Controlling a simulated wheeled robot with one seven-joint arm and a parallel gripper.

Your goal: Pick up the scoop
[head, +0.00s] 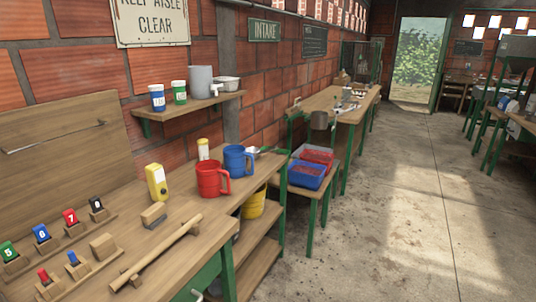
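I cannot single out the scoop with certainty. A small shiny metal piece (254,151) shows just behind and right of the blue mug (238,160) on the near bench. It may be the scoop, but the mug hides part of it. Small metal items (347,96) also lie on the far table, too small to make out. My gripper is not in view.
The near bench (190,210) holds a red mug (212,179), a yellow device (157,183), a wooden bar (156,252) and numbered tags. A low table holds a blue crate (306,174) and a red one. The concrete floor (390,220) is clear on the right.

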